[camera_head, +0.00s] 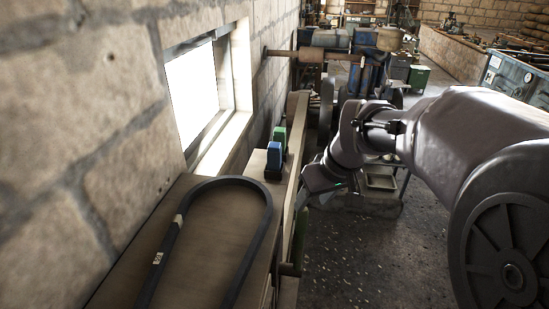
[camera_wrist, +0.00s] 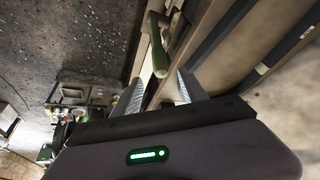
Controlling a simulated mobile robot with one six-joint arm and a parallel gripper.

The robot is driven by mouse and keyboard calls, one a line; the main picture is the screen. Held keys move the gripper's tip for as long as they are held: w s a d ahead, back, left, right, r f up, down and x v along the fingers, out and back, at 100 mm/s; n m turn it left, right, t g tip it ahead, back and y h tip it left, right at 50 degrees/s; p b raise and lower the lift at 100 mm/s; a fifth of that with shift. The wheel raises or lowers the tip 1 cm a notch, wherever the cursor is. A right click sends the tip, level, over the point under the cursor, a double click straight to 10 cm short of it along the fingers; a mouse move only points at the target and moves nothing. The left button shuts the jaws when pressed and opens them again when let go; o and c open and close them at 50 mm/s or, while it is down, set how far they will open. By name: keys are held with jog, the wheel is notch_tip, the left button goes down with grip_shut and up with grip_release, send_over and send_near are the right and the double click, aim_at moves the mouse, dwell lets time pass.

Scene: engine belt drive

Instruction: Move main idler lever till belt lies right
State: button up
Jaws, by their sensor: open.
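A lever with a green rounded handle (camera_wrist: 159,48) points toward my gripper in the wrist view. My gripper (camera_wrist: 160,78) is open, with one finger on each side of the handle's line. The handle's end lies about level with the fingertips, and I cannot tell whether either finger touches it. In the head view my gripper (camera_head: 303,196) hangs beside the bench's right edge. The dark belt (camera_head: 265,215) runs in a long loop over the flat brown surface, with pale marks on its left strand. Its strands also show at the right of the wrist view (camera_wrist: 285,55).
A blue block (camera_head: 273,158) and a green block (camera_head: 279,135) stand on the bench beyond the belt. A stone wall (camera_head: 80,120) with a bright window borders the left. Dark speckled floor (camera_head: 355,255) lies open to the right of the bench.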

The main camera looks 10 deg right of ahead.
aim_at(305, 211)
jog(key=b+x, duration=0.2)
jog(key=x, duration=0.7)
jog(key=shift+r, duration=0.1)
grip_shut()
dwell(1.0)
